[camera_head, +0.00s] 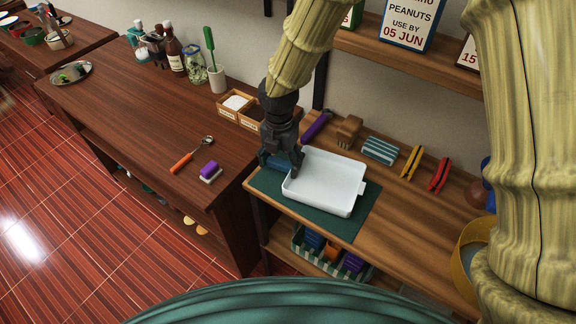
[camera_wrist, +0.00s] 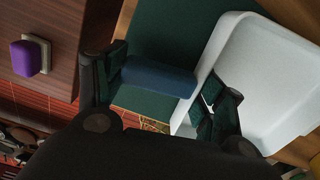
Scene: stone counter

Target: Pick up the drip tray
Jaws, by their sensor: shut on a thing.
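The drip tray, a white shallow rectangular tray (camera_head: 330,183), lies on the dark green mat (camera_head: 275,190) on the wooden counter. It also fills the right of the wrist view (camera_wrist: 262,85). My gripper (camera_head: 287,168) is down at the tray's left end. In the wrist view my gripper (camera_wrist: 163,88) has one finger overlapping the tray's near wall and the other outside, left of it. A dark blue rounded piece (camera_wrist: 158,77) spans between the fingers up to the wall. I cannot tell whether it belongs to the tray. The tray appears to rest on the mat.
Behind the tray lie a purple-handled tool (camera_head: 316,126), a brown brush (camera_head: 348,130), a striped block (camera_head: 380,151) and yellow (camera_head: 411,162) and red (camera_head: 439,174) clips. A wooden box (camera_head: 237,104) and a purple sponge (camera_head: 209,168) are on the left table. A shelf overhangs the back.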

